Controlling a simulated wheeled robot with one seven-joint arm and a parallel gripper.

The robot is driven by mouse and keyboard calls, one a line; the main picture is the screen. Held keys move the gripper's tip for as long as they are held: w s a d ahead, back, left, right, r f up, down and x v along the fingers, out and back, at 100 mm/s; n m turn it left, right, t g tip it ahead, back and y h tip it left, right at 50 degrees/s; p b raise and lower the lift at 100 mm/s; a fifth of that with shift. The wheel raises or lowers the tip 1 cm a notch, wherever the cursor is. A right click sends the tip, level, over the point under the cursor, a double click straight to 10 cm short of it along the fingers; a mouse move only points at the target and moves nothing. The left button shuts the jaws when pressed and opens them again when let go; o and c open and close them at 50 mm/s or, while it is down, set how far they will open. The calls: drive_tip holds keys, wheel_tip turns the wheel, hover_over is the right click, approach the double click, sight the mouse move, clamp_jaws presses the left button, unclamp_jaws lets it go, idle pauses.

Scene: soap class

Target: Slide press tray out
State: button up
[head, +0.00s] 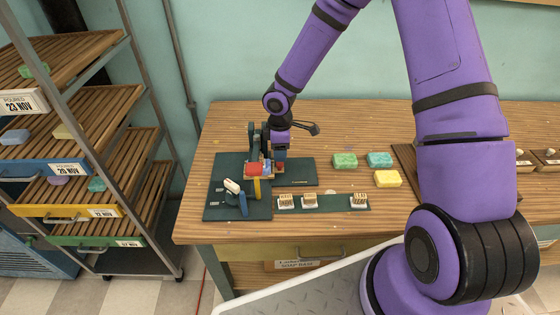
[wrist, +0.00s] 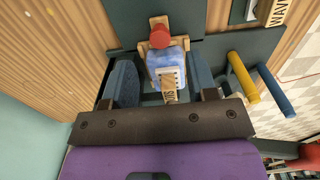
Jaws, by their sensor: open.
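The press (head: 256,140) stands on a dark green board at the table's left part. Its wooden tray (wrist: 157,24) with a red knob (wrist: 160,37) shows in the wrist view; the red knob also shows in the head view (head: 253,168). A blue-and-white soap (wrist: 160,60) lies behind the knob, with a lettered stamp (wrist: 170,90) over it, between the press's two dark posts. My gripper (head: 280,156) is at the press, pointing down, with its jaws open. In the wrist view its wide dark body hides the press's rear. I cannot tell whether it touches the press.
A yellow handle (wrist: 243,78) and a blue handle (wrist: 275,92) stand beside the press. Several stamps sit on a green strip (head: 322,203). Green soap (head: 345,160), teal soap (head: 379,159) and yellow soap (head: 388,179) lie to the right. A shelf rack (head: 140,90) stands left.

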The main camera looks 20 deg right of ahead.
drive_tip(key=shift+f, duration=2.7)
drive_tip(key=shift+c, duration=0.3)
